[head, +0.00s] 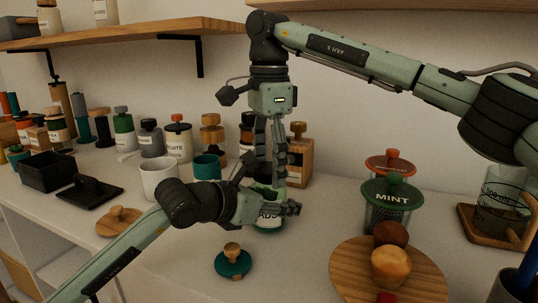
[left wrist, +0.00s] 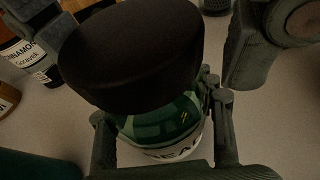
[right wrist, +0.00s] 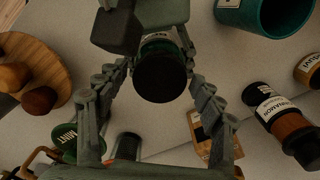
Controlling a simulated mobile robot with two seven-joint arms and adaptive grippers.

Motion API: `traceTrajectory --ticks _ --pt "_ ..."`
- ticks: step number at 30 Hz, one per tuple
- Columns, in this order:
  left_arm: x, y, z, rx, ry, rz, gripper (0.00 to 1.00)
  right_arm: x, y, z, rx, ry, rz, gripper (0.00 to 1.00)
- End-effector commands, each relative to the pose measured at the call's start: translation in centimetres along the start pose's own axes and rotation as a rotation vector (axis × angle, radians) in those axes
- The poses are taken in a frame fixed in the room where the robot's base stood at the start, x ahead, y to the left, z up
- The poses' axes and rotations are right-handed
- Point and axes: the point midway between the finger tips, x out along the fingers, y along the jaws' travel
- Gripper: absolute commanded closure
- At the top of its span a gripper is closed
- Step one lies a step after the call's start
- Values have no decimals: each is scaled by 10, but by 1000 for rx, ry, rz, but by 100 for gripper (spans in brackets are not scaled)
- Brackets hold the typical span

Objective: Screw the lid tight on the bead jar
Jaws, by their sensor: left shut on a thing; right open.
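The bead jar (head: 267,221) is green glass with a white label and stands on the counter. My left gripper (head: 270,205) is shut on its body from the side, also seen in the left wrist view (left wrist: 163,130). A black lid (left wrist: 135,55) sits on top of the jar; it also shows as a dark disc in the right wrist view (right wrist: 160,72). I cannot tell how tightly it is seated. My right gripper (head: 268,170) points down over the jar, open, with its fingers on either side of the lid. In the head view the fingers mostly hide the lid.
A teal lid with a wooden knob (head: 232,260) lies in front of the jar. A mint canister (head: 390,204) and a round wooden board with fruit-like pieces (head: 346,268) stand at the right. A white cup (head: 160,178) is at the left. Several containers line the wall.

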Motion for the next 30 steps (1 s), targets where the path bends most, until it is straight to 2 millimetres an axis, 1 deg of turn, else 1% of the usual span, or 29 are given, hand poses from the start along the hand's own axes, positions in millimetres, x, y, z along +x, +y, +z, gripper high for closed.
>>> traceTrajectory --ticks 5,6,18,20,23,27,30 --pt "0 0 1 1 -3 0 100 0 0 0 0 0 0 33" --pt "0 0 1 1 -3 0 100 0 0 0 0 0 0 35" --pt "0 0 1 1 -3 0 100 0 0 0 0 0 0 85" --pt "0 0 1 1 -3 0 100 0 0 0 6 0 0 85" --pt "0 0 1 1 -3 0 100 0 0 0 93 0 0 85" --pt "0 0 1 1 -3 0 100 0 0 0 342 0 0 85" --pt "0 0 2 1 -3 -1 100 0 0 0 492 0 0 85"
